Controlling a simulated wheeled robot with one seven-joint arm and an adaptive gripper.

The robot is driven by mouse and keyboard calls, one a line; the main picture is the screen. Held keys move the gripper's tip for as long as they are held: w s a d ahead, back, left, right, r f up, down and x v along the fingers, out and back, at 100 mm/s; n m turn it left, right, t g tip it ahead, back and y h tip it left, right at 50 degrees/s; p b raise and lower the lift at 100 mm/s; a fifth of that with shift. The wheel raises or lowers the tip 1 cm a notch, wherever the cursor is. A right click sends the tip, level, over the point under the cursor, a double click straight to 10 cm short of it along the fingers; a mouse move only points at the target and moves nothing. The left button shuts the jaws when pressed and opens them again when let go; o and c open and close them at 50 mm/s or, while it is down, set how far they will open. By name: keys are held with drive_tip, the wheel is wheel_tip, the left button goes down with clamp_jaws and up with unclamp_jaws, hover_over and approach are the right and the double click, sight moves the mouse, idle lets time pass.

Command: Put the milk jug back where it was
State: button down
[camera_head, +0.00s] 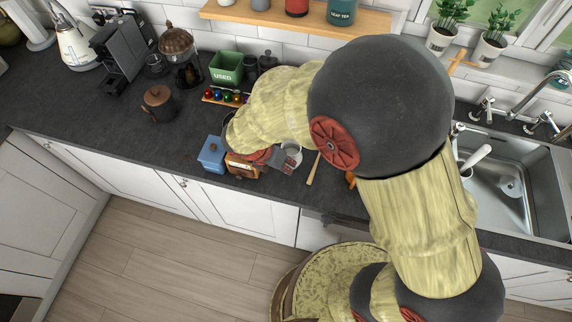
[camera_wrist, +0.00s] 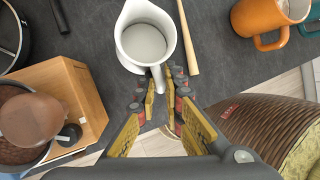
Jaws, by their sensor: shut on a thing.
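The milk jug (camera_wrist: 130,18) is white, with its open top toward the wrist camera. Its handle side points toward my gripper (camera_wrist: 166,88), whose fingers are closed about the handle at the lower side of the jug. In the head view the jug (camera_head: 292,156) shows only in part beside my gripper (camera_head: 277,158), because my arm covers much of that area. It looks roughly upright. I cannot tell whether its base touches the worktop.
A wooden grinder (camera_wrist: 66,82) stands left of the jug, and a blue box (camera_head: 212,155) is beside it. A wooden stick (camera_wrist: 188,40) lies just right of the jug. An orange mug (camera_wrist: 262,22) is farther right. The dark worktop (camera_head: 100,118) is clear at the left.

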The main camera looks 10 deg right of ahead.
drive_tip(key=c, duration=1.9)
unclamp_jaws()
drive_tip(key=p+v, duration=0.3)
drive_tip(key=v, duration=0.9)
drive_tip(key=s+d+r+m+t+y, duration=0.1)
drive_tip(key=s+d+r+m+y, duration=0.1)
drive_tip(key=s+d+r+m, duration=0.3)
drive_tip(key=s+d+r+m+t+y, duration=0.2)
drive_tip(key=s+d+r+m, duration=0.4)
drive_tip(key=d+r+m, duration=0.7)
drive_tip(key=r+m, duration=0.1)
drive_tip(key=m, duration=0.9)
drive_tip(key=shift+m+y, duration=0.3)
drive_tip(key=shift+y, duration=0.1)
